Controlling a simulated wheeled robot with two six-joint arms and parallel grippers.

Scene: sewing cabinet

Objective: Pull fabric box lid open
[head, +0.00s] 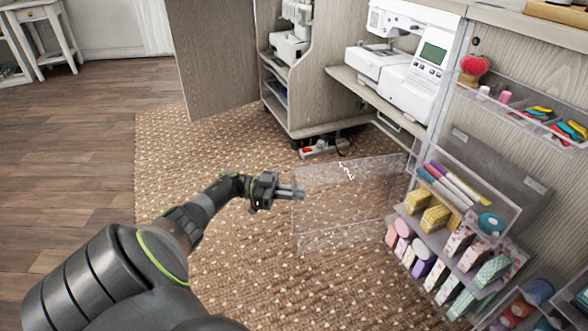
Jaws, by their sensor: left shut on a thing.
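A clear see-through lid (345,205) stands out from the cabinet front over the rug, its right end near the box of fabric pieces. My left gripper (297,193) is shut on the lid at its left edge, the end away from the cabinet. The fabric box holds folded and rolled pieces (450,262) in pink, purple, yellow and green, and its front is exposed. The hinge line is hard to make out. My right gripper is not in view.
A clear bin of pens and yellow packs (452,188) sits above the fabric pieces. White sewing machines (410,75) stand on the cabinet shelves. A cabinet door (212,60) stands open at the back. The patterned rug (220,270) around my arm is clear.

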